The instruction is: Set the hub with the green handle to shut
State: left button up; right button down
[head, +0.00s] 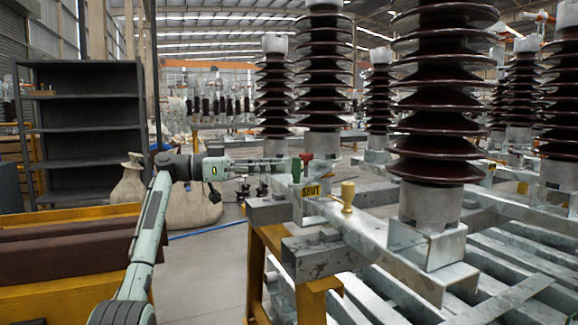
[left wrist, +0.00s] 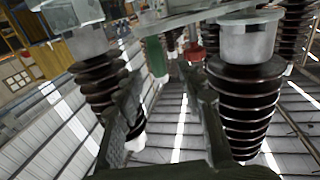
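The green handle (head: 296,170) stands at the near end of the grey frame, left of a red handle (head: 307,157). A yellow plate reading SHUT (head: 311,190) is just below them. My left gripper (head: 280,167) reaches in from the left, its fingers pointing toward the green handle. In the left wrist view the fingers (left wrist: 160,82) are spread and empty. The green handle (left wrist: 156,56) shows beyond the fingertips, between their lines, with the red part (left wrist: 194,51) to its right. I cannot tell whether any finger touches it. The green handle's hub is hard to make out. My right gripper is not in view.
Tall brown ribbed insulators (head: 437,95) rise from the grey beams. A dark shelf (head: 85,130) and sacks (head: 190,205) stand at the left. Open floor (head: 215,265) lies left of the frame.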

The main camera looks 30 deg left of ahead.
pick_arm(q)
jog(key=v, duration=0.6)
jog(key=shift+s+a, duration=0.2)
jog(key=shift+a, duration=0.1)
